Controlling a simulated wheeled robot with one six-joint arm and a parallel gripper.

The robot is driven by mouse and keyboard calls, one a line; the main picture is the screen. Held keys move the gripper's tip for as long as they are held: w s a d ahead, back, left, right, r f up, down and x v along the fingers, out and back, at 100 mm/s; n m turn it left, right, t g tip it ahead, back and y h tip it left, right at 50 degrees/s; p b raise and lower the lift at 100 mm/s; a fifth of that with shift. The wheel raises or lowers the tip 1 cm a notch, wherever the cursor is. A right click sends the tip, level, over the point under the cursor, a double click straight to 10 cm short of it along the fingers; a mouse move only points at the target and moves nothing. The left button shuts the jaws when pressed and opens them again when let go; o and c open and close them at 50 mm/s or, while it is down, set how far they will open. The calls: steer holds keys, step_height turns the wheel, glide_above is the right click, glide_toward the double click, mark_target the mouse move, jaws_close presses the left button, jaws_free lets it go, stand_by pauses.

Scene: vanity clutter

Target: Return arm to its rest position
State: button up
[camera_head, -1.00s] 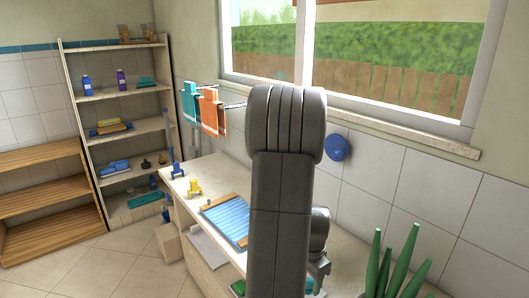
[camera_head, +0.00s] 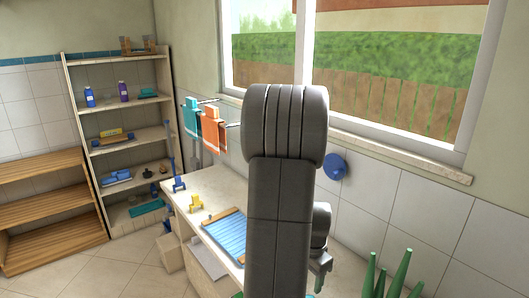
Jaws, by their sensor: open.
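My arm (camera_head: 280,200) rises dark grey through the middle of the head view and folds over at the top. My gripper (camera_head: 319,272) shows small at the right side of the arm, low over the counter, partly hidden by the arm. Its jaws are open and I see nothing held in them.
Towels (camera_head: 211,130) hang on a wall rail. A shelf unit (camera_head: 71,120) stands left. A green plant (camera_head: 399,274) stands front right.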

step_height(320, 180, down, 2)
steer(key=shift+w+m+b, duration=0.1)
steer(key=shift+m+b, duration=0.2)
steer(key=shift+b, duration=0.4)
steer(key=shift+f+b, duration=0.7)
steer(key=shift+f, duration=0.25)
steer(key=shift+a+r, duration=0.1)
